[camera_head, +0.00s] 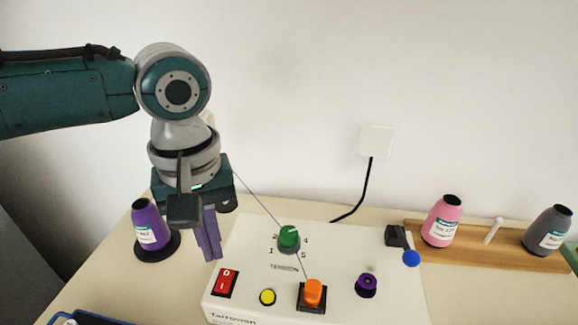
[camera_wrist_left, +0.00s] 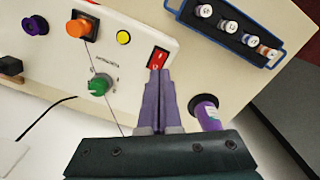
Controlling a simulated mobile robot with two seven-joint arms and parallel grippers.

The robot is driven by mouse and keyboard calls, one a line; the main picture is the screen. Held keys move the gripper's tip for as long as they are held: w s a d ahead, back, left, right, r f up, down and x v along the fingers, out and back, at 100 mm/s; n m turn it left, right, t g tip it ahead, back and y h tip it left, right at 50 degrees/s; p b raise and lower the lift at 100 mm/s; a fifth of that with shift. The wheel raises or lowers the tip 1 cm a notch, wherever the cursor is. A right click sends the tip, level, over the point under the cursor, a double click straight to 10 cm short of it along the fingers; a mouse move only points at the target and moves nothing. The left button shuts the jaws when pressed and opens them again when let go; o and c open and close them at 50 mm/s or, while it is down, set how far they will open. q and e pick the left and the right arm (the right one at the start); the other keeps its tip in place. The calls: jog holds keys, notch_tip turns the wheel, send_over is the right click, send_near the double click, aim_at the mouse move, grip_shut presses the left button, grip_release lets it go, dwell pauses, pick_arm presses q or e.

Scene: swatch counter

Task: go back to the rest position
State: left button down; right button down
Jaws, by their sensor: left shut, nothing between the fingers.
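My left gripper (camera_head: 208,240) hangs in the head view between a purple spool (camera_head: 148,228) and the white control box (camera_head: 255,245). In the left wrist view its purple fingers (camera_wrist_left: 159,82) lie together with nothing between them. Their tips appear just short of the red rocker switch (camera_wrist_left: 158,58); I cannot tell how high they are above the box. The red switch also shows in the head view (camera_head: 225,282), in front of and below the fingers. My right gripper is in neither view.
The box carries a green knob (camera_head: 289,238), yellow button (camera_head: 267,297), orange button (camera_head: 313,292), purple knob (camera_head: 366,286) and blue-tipped lever (camera_head: 411,258). A wooden board (camera_head: 475,250) holds pink (camera_head: 442,222) and grey (camera_head: 546,232) spools. A blue rack (camera_wrist_left: 236,42) holds several spools.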

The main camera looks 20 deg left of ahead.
pick_arm(q)
jog(key=shift+f, duration=0.1)
jog(key=s+d+m+t+h, duration=0.3)
jog(key=s+d+m, duration=0.6)
jog(key=s+d, duration=0.2)
jog(key=s+a+r+m+y, duration=0.1)
jog(key=s+a+r+y, duration=0.2)
jog(key=s+a, duration=0.35)
notch_tip(320, 180, up, 35)
jog(key=w+a+p, duration=0.1)
jog(key=p, duration=3.4)
jog(key=shift+w+a+r+m+t, duration=0.15)
jog(key=shift+w+m+t, duration=0.05)
jog(key=shift+m+t, duration=0.1)
